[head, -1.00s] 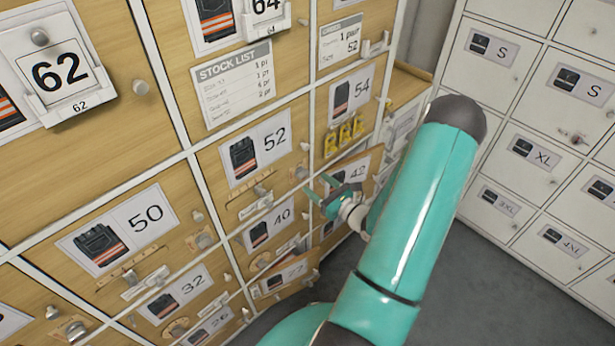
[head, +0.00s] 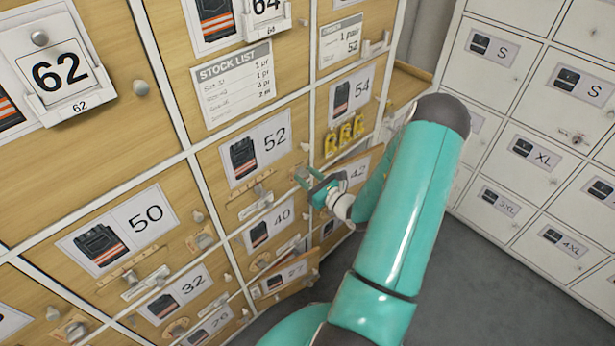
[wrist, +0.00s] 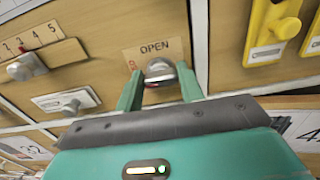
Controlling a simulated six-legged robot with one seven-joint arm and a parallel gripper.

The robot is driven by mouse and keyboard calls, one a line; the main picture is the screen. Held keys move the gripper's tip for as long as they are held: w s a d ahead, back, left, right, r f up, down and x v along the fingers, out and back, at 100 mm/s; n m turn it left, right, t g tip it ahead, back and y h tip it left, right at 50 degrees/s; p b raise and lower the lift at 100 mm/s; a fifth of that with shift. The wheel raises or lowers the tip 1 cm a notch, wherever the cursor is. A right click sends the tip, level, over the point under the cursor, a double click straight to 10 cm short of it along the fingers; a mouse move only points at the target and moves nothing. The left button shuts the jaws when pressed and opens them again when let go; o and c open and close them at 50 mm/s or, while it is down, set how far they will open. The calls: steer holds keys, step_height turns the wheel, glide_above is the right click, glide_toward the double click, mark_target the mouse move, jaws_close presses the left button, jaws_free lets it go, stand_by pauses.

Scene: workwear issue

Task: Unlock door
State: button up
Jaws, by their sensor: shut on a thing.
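The wooden locker door marked 52 (head: 222,185) is flush in the cabinet, left of my gripper (head: 303,180) in the head view. In the wrist view, a silver lock knob (wrist: 160,70) sits under a label reading OPEN, with a bit of red near it. My gripper (wrist: 160,88) is shut on this knob, one teal finger on each side. To its left are a numbered slider (wrist: 35,52) with a round knob and a silver latch (wrist: 66,101) on a pale plate. In the head view my fingers hide the knob.
Yellow latches (head: 344,136) are on door 54 to the right, also close right in the wrist view (wrist: 270,30). A low door (head: 287,280) stands ajar below. Door 42 (head: 357,172) is partly behind my arm. White lockers (head: 520,130) stand right, with grey floor between.

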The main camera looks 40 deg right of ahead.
steer(key=shift+m, duration=0.5)
steer(key=m, duration=0.3)
steer(key=shift+d+m, duration=0.1)
steer(key=shift+m, duration=0.3)
steer(key=m, duration=0.9)
steer(key=shift+d+f, duration=0.1)
steer(key=m, duration=0.4)
steer(key=shift+f, duration=0.1)
steer(key=o, duration=1)
steer(key=shift+s, duration=0.1)
